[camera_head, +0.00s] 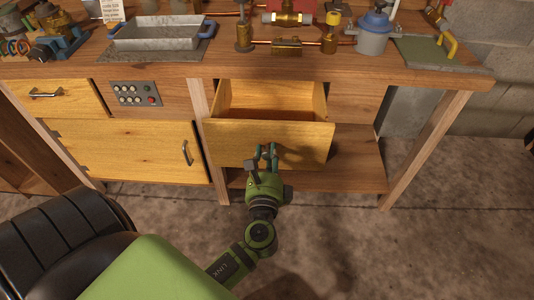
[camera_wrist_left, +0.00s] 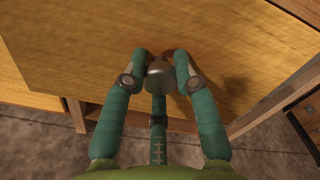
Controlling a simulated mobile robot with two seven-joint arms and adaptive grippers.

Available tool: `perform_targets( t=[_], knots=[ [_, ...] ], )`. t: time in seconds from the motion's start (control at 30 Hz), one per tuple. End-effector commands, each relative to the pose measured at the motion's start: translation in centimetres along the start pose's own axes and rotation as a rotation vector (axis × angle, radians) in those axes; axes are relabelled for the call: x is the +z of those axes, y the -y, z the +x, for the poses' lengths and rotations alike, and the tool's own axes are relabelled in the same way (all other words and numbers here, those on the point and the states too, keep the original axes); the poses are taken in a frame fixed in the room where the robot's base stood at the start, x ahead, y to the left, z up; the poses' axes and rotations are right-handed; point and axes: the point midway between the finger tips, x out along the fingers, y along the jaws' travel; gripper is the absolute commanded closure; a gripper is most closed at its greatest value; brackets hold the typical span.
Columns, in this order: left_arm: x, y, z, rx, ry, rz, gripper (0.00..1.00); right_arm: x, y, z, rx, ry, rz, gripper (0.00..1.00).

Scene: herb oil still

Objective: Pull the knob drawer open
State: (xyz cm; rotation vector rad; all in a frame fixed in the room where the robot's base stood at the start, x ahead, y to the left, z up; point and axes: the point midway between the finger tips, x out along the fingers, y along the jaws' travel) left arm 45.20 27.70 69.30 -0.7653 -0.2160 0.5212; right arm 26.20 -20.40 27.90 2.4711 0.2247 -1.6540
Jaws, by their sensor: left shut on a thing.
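The knob drawer (camera_head: 235,141) stands pulled out from under the workbench, and its empty inside shows in the head view. Its wooden front also fills the upper part of the left wrist view (camera_wrist_left: 90,50). My left gripper (camera_head: 267,149) is at the middle of the drawer front. In the left wrist view its green fingers (camera_wrist_left: 160,80) are closed around the round metal knob (camera_wrist_left: 160,77). The knob is hidden behind the fingers in the head view. My right gripper is in neither view.
The workbench top (camera_head: 300,66) carries a metal tray (camera_head: 155,34), brass fittings and a grey-blue pot (camera_head: 374,35). Left of the drawer are a control panel (camera_head: 135,94) and a cabinet door (camera_head: 125,148) with a bar handle. A wooden leg (camera_head: 425,150) stands to the right. Concrete floor lies in front.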

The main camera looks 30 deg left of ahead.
Motion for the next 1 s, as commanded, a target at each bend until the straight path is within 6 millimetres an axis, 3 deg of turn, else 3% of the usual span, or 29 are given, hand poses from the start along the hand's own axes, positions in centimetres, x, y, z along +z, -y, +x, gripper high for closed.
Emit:
perform_targets(
  t=[0.07, 0.1, 0.13, 0.17, 0.57, 0.67, 1.0],
  knots=[
    [0.0, 0.0, 0.0, 0.000, 0.000, 0.000, 1.00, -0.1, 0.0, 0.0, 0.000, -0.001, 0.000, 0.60],
    [0.0, 0.0, 0.0, 0.000, 0.000, 0.000, 0.63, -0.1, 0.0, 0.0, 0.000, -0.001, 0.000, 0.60],
    [0.0, 0.0, 0.0, 0.000, 0.000, 0.000, 0.51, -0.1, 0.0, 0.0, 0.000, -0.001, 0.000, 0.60],
    [0.0, 0.0, 0.0, 0.000, 0.000, 0.000, 0.46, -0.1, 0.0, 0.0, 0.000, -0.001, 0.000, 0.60],
    [0.0, 0.0, -0.5, 0.001, -0.002, 0.000, 0.46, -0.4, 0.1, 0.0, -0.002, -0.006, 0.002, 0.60],
    [-0.1, -0.1, -1.8, 0.002, -0.003, 0.002, 0.46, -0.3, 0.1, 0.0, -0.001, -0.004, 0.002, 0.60],
    [0.0, -0.1, -8.9, 0.002, -0.004, 0.001, 0.46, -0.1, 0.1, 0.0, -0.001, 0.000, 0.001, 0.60]
  ],
)
